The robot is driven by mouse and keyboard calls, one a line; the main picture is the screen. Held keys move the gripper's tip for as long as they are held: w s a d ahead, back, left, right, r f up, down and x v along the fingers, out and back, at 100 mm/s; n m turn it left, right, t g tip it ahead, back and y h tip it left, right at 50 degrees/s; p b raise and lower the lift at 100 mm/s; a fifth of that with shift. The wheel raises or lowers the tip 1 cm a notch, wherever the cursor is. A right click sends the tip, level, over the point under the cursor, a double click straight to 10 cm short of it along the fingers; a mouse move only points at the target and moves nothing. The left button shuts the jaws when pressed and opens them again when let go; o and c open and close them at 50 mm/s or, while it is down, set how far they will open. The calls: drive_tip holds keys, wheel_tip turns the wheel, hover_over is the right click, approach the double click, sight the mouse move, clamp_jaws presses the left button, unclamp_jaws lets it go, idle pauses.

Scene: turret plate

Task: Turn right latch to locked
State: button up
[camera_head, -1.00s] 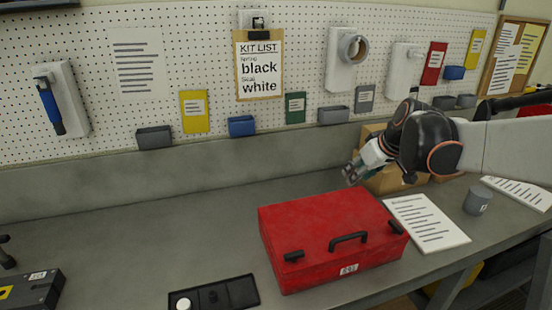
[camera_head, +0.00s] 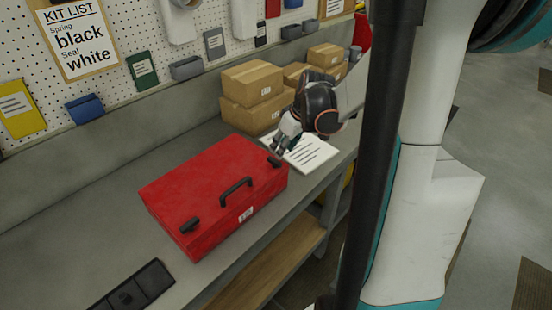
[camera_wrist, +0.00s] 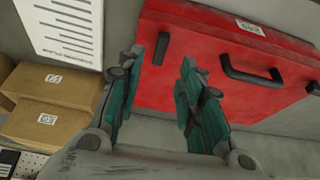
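A red case (camera_head: 208,178) lies closed on the bench, with a black handle (camera_head: 236,190) along its front. Its left latch (camera_head: 190,225) is black and lies roughly along the front edge. The right latch (camera_head: 273,161) is a black bar turned at a different angle from the left one; it also shows in the wrist view (camera_wrist: 161,48). My gripper (camera_head: 279,147) is close above the right latch. In the wrist view its two teal fingers (camera_wrist: 162,62) are apart, with the latch appearing between their tips. Whether they touch it I cannot tell.
Cardboard boxes (camera_head: 252,82) are stacked behind my gripper, by the wall. A printed sheet (camera_head: 308,152) lies right of the case. A black tray (camera_head: 134,290) is at the front left.

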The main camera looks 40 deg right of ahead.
sight(275, 161)
drive_tip(key=b+x, duration=0.1)
drive_tip(key=x, duration=0.6)
drive_tip(key=shift+w+f, duration=0.1)
clamp_jaws()
